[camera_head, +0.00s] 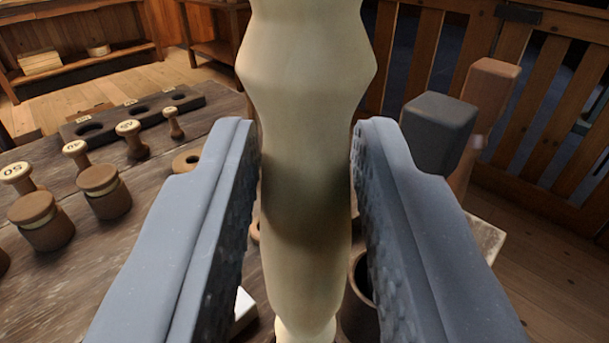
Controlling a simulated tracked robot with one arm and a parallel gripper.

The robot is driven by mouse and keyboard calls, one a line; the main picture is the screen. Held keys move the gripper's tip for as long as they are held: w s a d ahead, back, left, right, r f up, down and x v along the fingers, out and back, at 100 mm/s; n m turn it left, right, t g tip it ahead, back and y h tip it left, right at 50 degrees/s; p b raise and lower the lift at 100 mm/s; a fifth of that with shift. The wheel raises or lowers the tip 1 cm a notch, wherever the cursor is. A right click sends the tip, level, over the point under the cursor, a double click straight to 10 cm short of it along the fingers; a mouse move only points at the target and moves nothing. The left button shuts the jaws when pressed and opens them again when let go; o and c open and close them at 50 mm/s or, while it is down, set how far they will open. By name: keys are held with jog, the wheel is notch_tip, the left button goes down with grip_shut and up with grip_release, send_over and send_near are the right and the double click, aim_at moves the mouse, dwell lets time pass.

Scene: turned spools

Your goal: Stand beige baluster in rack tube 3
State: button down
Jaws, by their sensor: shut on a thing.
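The beige baluster (305,110) is a pale turned piece that stands close to upright in the middle of the view, its top cut off by the upper edge. My gripper (305,150) is shut on the baluster, one grey finger on each side. The baluster narrows toward its lower end, which runs out of the bottom of the view. A dark brown round tube (360,318) with an open top shows just right of the baluster's lower end, partly hidden by my right finger. No tube number is readable, so I cannot tell which tube it is.
A wooden table on the left bears a dark block with round holes (185,97), several numbered knobs (128,127) and brown lidded jars (100,180). A dark grey block (437,125) and brown post (490,85) stand at right, before a slatted wooden fence (455,50).

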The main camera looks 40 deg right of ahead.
aim_at(306, 330)
jog(key=shift+f, duration=0.25)
dwell(0.3)
jog(key=shift+f, duration=0.45)
jog(key=shift+f, duration=0.25)
jog(key=shift+f, duration=1.05)
jog(key=shift+f, duration=0.2)
jog(key=shift+f+b, duration=0.35)
jog(key=shift+f, duration=0.95)
jog(key=c, duration=1.1)
grip_release()
